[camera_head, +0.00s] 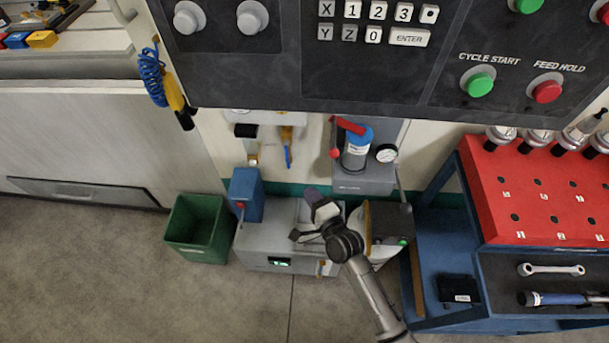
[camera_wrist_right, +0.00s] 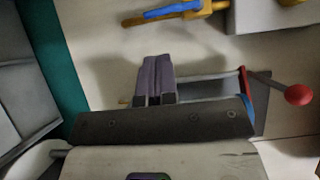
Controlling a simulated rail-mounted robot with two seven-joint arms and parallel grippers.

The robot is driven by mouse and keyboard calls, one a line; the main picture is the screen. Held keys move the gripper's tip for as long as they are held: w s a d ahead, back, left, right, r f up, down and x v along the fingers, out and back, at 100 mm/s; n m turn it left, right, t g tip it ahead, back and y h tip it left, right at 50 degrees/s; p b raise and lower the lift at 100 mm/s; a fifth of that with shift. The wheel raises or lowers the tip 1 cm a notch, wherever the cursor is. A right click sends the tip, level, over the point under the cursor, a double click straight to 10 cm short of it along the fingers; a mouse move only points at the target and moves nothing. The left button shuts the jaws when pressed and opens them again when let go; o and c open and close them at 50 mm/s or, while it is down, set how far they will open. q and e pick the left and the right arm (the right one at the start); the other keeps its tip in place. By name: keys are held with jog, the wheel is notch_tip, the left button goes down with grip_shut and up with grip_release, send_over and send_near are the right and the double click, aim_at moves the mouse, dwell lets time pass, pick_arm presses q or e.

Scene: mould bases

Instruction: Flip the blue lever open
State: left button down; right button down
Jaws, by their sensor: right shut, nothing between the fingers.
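The blue lever (camera_head: 288,156) hangs down from a yellow valve (camera_head: 287,134) on the pale machine wall. In the right wrist view the blue lever (camera_wrist_right: 172,10) lies sideways near the top edge, joined to the yellow valve (camera_wrist_right: 205,12). My right gripper (camera_head: 312,193) is below and a little right of the lever in the head view, apart from it. In the right wrist view its fingers (camera_wrist_right: 157,62) are together and empty, with clear wall between them and the lever. My left gripper is not in view.
A pump with a red handle (camera_head: 349,125) and a gauge (camera_head: 387,153) stands right of the lever. A blue block (camera_head: 246,194) and green bin (camera_head: 198,229) are left of my right gripper. The control panel (camera_head: 300,82) overhangs above. A red-topped cart (camera_head: 535,190) stands right.

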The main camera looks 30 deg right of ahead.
aim_at(287, 155)
jog(key=w+b, duration=0.1)
jog(key=w, duration=0.8)
jog(key=shift+w+n, duration=0.35)
jog(key=shift+n, duration=0.05)
jog(key=shift+f, duration=0.1)
jog(key=shift+a+b, duration=0.1)
jog(key=shift+b, duration=0.2)
